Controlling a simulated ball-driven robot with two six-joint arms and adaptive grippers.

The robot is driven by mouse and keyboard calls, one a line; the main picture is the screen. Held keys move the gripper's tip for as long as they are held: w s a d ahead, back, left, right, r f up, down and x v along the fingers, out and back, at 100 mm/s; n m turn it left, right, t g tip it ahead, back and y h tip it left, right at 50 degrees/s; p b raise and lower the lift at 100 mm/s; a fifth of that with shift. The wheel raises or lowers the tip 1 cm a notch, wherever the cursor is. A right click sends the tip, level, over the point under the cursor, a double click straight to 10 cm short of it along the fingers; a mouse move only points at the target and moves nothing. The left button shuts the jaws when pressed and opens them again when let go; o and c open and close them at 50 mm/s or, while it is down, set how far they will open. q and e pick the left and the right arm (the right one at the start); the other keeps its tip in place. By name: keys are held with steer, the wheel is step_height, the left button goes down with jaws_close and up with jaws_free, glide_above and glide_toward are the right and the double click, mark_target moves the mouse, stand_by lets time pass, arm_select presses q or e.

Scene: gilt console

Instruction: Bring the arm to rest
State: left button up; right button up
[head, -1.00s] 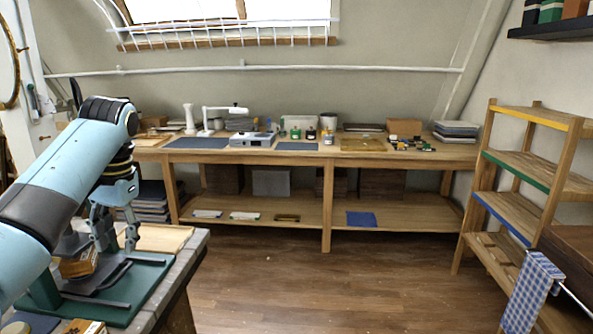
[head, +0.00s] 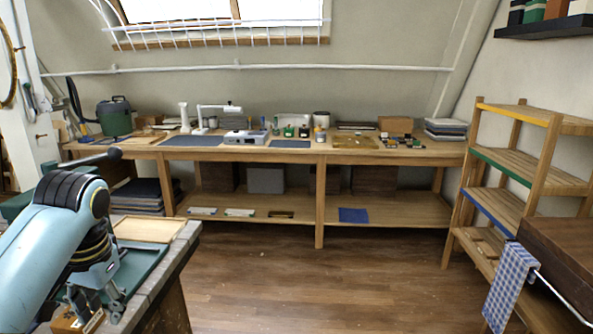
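My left arm comes in from the left, light blue with black joints. Its gripper (head: 97,302) is at the lower left, pointing down over the green tray (head: 145,262) on the near bench. The fingers look spread apart, with nothing seen held between them. A wooden block (head: 72,321) is at the bottom edge, close by the fingers and partly hidden by them. My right gripper is out of view.
The near bench's grey edge (head: 172,262) lies just right of the gripper, with a wooden board (head: 150,228) behind. A long workbench (head: 400,154) stands along the back wall. The floor between is clear.

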arm_select(q)
steer(key=s+d+t+h, duration=0.1)
steer(key=s+d, duration=0.1)
steer(key=s, duration=1)
steer(key=s+d+t, duration=0.1)
steer(key=s+d, duration=0.1)
steer(key=s, duration=1)
step_height(320, 180, down, 36)
steer(key=s+a+g+b, duration=0.1)
steer(key=s+a+b, duration=0.15)
steer(key=b, duration=0.65)
steer(key=s+f+g+b, duration=0.1)
steer(key=s+f+b, duration=0.6)
steer(key=s+f, duration=1.1)
step_height(320, 180, down, 4)
steer(key=shift+s+a+r, duration=0.15)
steer(key=shift+s+a, duration=0.1)
steer(key=shift+s, duration=0.05)
